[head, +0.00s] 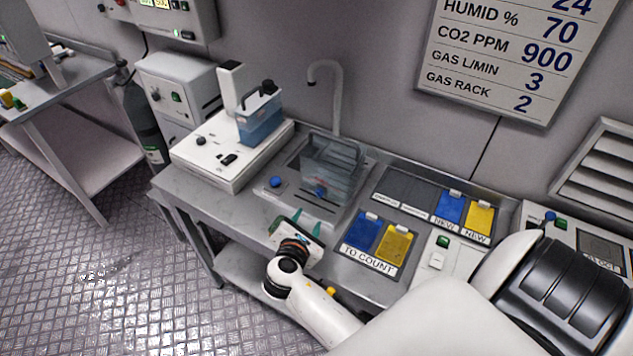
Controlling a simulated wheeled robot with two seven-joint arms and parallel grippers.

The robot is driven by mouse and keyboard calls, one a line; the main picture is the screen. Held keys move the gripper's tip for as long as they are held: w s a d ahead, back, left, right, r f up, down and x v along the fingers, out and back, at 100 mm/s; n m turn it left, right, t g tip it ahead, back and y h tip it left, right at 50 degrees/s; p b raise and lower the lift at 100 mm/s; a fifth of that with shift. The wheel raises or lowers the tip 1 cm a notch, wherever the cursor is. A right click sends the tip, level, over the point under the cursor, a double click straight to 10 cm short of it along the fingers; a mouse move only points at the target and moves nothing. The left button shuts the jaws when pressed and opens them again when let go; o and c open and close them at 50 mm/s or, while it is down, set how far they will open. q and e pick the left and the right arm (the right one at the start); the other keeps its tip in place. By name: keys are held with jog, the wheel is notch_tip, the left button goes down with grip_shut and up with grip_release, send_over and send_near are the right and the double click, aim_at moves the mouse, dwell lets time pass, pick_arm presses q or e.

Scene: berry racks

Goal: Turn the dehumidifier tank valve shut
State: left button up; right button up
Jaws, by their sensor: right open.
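A clear, blue-tinted tank (338,172) stands upright in the sink-like basin under a grey curved spout. A small blue knob or valve (320,191) shows low on its front; I cannot tell its turn position. Another tank (262,120), blue-filled with a black handle on top, stands on a white machine to the left. A round blue knob (275,181) sits on the basin's left deck. My right gripper (305,222) is open and empty, in front of the basin near the bench's front edge, apart from the clear tank. My left gripper is out of view.
The spout (333,85) rises behind the clear tank. The white machine (205,155) borders the basin on the left. A TO COUNT tray (376,264) with blue and yellow cards lies right of my gripper.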

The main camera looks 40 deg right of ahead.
aim_at(318, 194)
jog(key=x, duration=1.2)
jog(key=shift+w+r+p, duration=0.1)
jog(key=shift+r+p, duration=0.1)
jog(key=shift+p, duration=0.15)
grip_shut()
